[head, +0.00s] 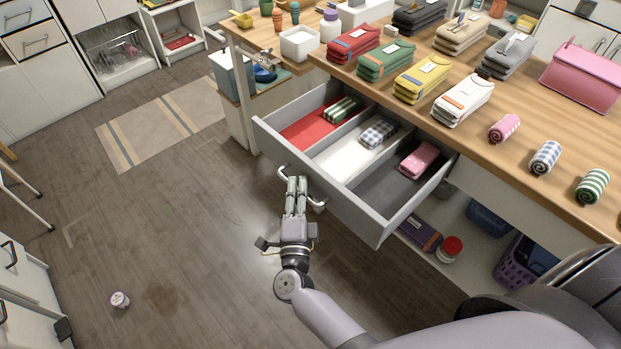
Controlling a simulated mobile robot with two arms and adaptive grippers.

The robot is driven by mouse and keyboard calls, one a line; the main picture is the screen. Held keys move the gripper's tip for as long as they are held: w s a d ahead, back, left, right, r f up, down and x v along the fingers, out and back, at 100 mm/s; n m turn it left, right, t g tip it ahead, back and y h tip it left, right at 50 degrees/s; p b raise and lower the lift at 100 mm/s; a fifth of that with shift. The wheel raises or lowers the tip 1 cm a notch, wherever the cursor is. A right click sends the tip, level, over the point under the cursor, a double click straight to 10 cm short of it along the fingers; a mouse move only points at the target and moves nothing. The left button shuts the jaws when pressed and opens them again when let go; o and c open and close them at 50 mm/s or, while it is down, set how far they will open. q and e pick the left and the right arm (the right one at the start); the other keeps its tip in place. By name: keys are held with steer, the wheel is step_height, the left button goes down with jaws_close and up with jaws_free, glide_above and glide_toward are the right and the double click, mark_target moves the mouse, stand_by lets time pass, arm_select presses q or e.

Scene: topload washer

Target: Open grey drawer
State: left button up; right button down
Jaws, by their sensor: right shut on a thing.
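The grey drawer (352,222) stands pulled out from under the wooden counter. Its inside has a red, a white and a dark grey compartment. A green striped folded cloth (343,108) lies in the red one, a checked cloth (378,132) in the white one and a pink cloth (419,158) in the dark grey one. My right gripper (297,182) is shut on the drawer handle (317,203), whose two ends show beside the fingers. The grasped middle of the handle is hidden. My left gripper is not in view.
The counter (545,120) holds several folded cloth stacks, rolled towels and a pink box (582,77). Below it are a purple basket (519,262) and a red-lidded jar (451,248). A small cup (120,299) lies on the otherwise open floor at left, with a striped rug (163,128) beyond.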

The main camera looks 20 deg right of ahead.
steer(key=shift+s+a+f, duration=0.1)
steer(key=shift+s+a, duration=0.1)
steer(key=shift+a, duration=0.1)
steer(key=c, duration=1.7)
jaws_free()
steer(key=v, duration=1.2)
